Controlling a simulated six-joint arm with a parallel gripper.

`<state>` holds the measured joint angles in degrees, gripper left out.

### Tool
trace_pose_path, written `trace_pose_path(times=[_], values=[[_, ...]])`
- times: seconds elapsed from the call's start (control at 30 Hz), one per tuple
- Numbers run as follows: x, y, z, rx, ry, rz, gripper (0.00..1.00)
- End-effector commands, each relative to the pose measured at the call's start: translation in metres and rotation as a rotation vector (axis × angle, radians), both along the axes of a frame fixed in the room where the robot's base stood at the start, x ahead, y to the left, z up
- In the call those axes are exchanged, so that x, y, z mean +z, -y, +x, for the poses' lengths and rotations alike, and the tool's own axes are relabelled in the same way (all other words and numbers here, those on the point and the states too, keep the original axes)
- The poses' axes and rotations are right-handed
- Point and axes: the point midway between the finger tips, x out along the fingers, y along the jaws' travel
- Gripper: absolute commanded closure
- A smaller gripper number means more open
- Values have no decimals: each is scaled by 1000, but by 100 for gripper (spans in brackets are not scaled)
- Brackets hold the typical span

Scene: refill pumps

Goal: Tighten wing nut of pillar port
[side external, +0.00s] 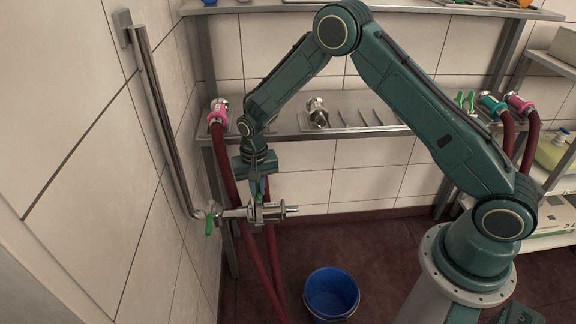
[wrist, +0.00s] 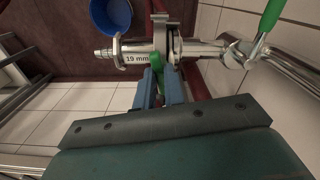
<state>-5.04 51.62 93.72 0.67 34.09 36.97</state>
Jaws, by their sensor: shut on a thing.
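The pillar port (side external: 232,213) is a steel pipe stub running out from the wall pipe, with a steel clamp (side external: 256,212) around its joint. A hose fitting (side external: 284,210) sits on the clamp's other side; it is labelled "19 mm" in the wrist view (wrist: 136,58). The green wing nut (wrist: 157,66) of the clamp shows between the blue fingers of my gripper (wrist: 160,80). My gripper is shut on it. In the side view my gripper (side external: 260,189) points down at the clamp from above, and the wing nut is largely hidden there.
A valve with a green handle (side external: 209,226) is at the foot of the wall pipe (side external: 165,115). A blue bucket (side external: 331,293) stands on the floor. A steel shelf (side external: 345,118) with fittings is behind.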

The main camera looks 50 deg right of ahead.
Motion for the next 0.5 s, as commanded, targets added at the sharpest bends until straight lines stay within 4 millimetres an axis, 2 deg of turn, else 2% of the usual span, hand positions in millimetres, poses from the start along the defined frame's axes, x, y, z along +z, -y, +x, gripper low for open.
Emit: trace_pose_path(times=[0.3, 0.33, 0.43, 0.5], values=[[1, 0, 0, -2, -1, 0, 100], [1, 0, 0, -2, -1, 0, 87], [1, 0, 0, -1, -1, 1, 68], [0, 0, 0, -1, -1, 1, 67]])
